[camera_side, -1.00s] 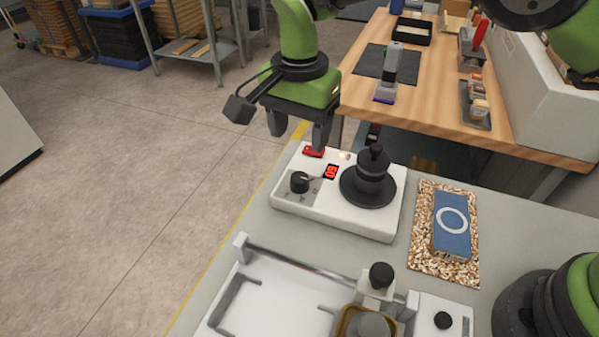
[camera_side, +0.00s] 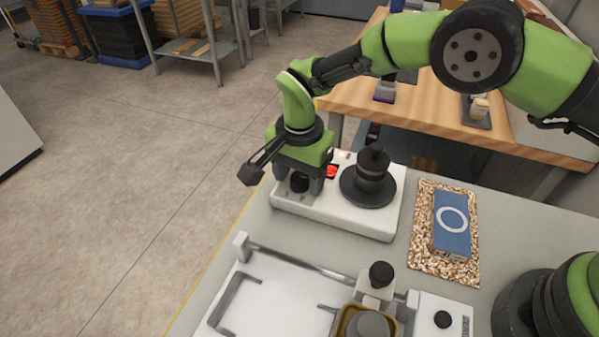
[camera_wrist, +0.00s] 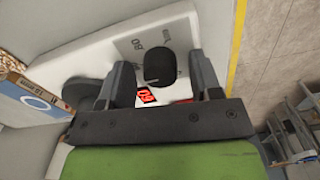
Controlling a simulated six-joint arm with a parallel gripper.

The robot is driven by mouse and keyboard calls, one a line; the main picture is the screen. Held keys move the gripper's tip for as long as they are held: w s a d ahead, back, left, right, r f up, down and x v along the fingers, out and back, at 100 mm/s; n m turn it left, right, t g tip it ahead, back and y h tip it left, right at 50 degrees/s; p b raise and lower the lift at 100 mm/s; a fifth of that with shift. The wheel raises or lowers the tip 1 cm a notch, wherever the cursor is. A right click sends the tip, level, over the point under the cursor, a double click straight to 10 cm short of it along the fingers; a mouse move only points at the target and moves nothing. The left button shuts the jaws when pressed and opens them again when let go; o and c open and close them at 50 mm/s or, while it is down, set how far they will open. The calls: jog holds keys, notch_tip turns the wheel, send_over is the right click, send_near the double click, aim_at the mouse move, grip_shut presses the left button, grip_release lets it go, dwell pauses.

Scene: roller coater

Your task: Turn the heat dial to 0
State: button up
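The white hotplate unit (camera_side: 336,215) stands on the grey bench, with a dark round plate and a dark pot (camera_side: 371,178) on its right part. Its black heat dial (camera_side: 299,183) is at the left; in the wrist view the dial (camera_wrist: 160,67) sits between my two fingers. A red lit display (camera_side: 332,171) is beside the dial; in the wrist view it seems to read 60 (camera_wrist: 147,96), seen at an angle. My gripper (camera_side: 306,186) is low over the unit. Its fingers (camera_wrist: 163,75) are apart, one on each side of the dial, with gaps showing. The red switch is hidden behind my gripper.
A blue box with a white ring (camera_side: 452,224) lies on a speckled mat (camera_side: 426,262) to the right. A white coater with a metal bar (camera_side: 290,262) stands in front. The wooden table (camera_side: 350,98) is behind.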

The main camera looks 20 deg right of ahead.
jog(key=c, duration=0.8)
jog(key=shift+n, duration=0.4)
jog(key=n, duration=0.4)
jog(key=shift+n, duration=0.3)
jog(key=n, duration=1.1)
jog(key=shift+n, duration=0.4)
jog(key=n, duration=0.6)
jog(key=shift+r+n, duration=0.1)
jog(key=shift+n, duration=0.5)
jog(key=o, duration=0.9)
